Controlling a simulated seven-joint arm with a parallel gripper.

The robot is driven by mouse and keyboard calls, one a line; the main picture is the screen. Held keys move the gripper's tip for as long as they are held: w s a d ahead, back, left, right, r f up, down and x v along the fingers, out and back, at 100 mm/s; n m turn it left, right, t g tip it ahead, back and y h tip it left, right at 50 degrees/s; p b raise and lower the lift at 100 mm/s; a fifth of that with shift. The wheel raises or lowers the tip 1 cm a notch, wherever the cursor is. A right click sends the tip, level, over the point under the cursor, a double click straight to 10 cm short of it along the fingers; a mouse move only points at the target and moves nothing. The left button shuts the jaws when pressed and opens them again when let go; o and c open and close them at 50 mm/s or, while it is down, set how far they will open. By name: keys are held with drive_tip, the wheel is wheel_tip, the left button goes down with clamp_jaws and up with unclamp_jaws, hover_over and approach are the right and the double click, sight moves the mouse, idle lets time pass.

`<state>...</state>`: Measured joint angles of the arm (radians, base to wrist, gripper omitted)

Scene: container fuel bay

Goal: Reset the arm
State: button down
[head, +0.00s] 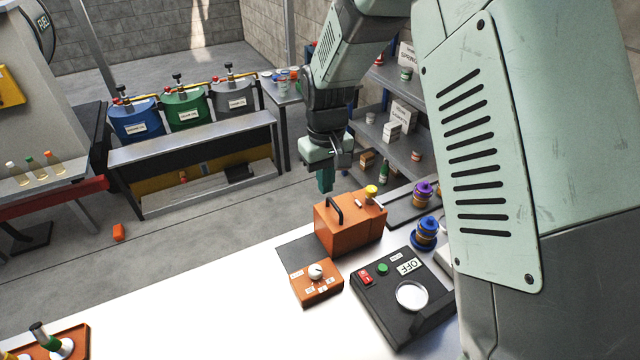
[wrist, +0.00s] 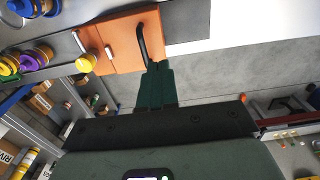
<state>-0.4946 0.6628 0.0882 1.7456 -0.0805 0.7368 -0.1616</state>
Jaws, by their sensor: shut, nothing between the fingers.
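My gripper (head: 326,180) hangs above and behind the orange box in the head view, pointing down. Its dark green fingers (wrist: 157,84) are together and hold nothing. The orange box (head: 340,228) stands on the white table, with a black handle and a yellow cap on top; it also shows in the wrist view (wrist: 120,42). In the wrist view the fingertips overlap the picture of the black handle (wrist: 142,42); I cannot tell the gap between them. My arm covers the right side of the head view.
A small orange dial box (head: 316,284) and a black panel with an OFF sign (head: 408,267) stand on the white table (head: 230,300). Blue and purple spools (head: 426,232) stand to the right. Shelves (head: 400,150) with boxes are behind. The table's middle left is clear.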

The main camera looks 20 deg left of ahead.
drive_tip(key=s+d+r+m+t, duration=0.1)
drive_tip(key=s+d+r+m, duration=0.15)
drive_tip(key=d+r, duration=0.55)
drive_tip(key=s+d+r+m+t, duration=0.1)
drive_tip(key=s+d+r+t, duration=0.15)
drive_tip(key=d+r, duration=0.65)
drive_tip(key=s+d+r+m+t, duration=0.1)
drive_tip(key=s+d+r, duration=0.3)
drive_tip(key=s, duration=0.4)
drive_tip(key=s+d+r+m+t, duration=0.1)
drive_tip(key=s+d+r+m, duration=0.2)
drive_tip(key=s, duration=0.6)
drive_tip(key=shift+d+r+m, duration=0.35)
drive_tip(key=shift+d+m, duration=0.2)
drive_tip(key=shift+d, duration=0.5)
drive_tip(key=c, duration=1.8)
unclamp_jaws()
